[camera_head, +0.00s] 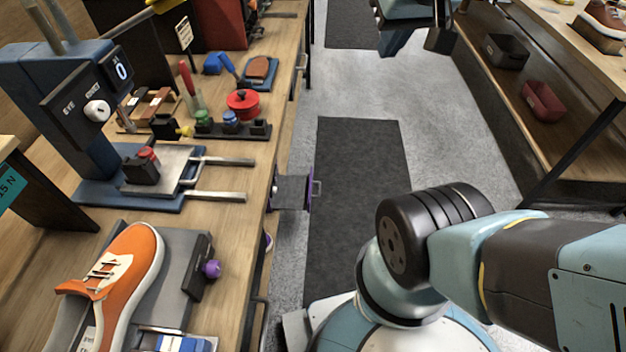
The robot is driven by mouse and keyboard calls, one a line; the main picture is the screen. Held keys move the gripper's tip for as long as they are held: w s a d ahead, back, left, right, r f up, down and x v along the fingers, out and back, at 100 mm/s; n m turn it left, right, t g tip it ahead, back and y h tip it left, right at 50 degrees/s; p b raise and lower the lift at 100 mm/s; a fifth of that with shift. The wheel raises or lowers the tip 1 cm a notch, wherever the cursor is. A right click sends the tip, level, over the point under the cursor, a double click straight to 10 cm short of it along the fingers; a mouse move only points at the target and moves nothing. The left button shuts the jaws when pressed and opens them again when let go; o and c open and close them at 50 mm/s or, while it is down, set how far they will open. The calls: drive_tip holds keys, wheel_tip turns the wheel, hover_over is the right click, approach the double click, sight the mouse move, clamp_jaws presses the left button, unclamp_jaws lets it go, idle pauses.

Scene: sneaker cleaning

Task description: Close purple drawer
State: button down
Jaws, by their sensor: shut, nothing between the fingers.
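The purple drawer (310,189) sticks out to the right from the side of the left workbench, over the floor. It stands open: its purple front with a small handle is well clear of the bench edge, and the dark grey tray behind it shows from above. I cannot make out any contents. My arm rises from my base at the bottom right and leaves the picture at the right edge.
The left workbench (229,215) carries an orange sneaker (127,273), a blue press (74,125) and a red pot (243,103). A dark floor mat (360,165) lies right of the drawer. A shelf with bins (543,101) stands at right. A teal and dark object (405,22) shows at the top.

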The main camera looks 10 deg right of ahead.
drive_tip(key=w+f+m+g+y, duration=0.2)
drive_tip(key=w+f+m+y, duration=0.15)
drive_tip(key=w+f, duration=0.7)
drive_tip(key=w+f+m+g+y, duration=0.3)
drive_tip(key=w+f, duration=0.5)
drive_tip(key=w, duration=0.6)
drive_tip(key=w+d+f+m+y, duration=0.1)
drive_tip(key=w+d+f+m, duration=0.2)
drive_tip(key=f, duration=0.6)
drive_tip(key=w+f+m+y, duration=0.1)
drive_tip(key=w+f+m, duration=0.25)
drive_tip(key=f, duration=0.45)
drive_tip(key=s+d+f+m+t, duration=0.1)
drive_tip(key=s+d+f+m, duration=0.15)
drive_tip(key=f, duration=0.95)
drive_tip(key=s+d+f+m, duration=0.1)
drive_tip(key=f+m, duration=0.2)
drive_tip(key=f, duration=0.9)
drive_tip(key=s+d+f+m+t, duration=0.1)
drive_tip(key=f+m, duration=0.2)
drive_tip(key=f, duration=0.9)
drive_tip(key=a+r+x, duration=0.2)
drive_tip(key=x, duration=1)
drive_tip(key=shift+w, duration=0.2)
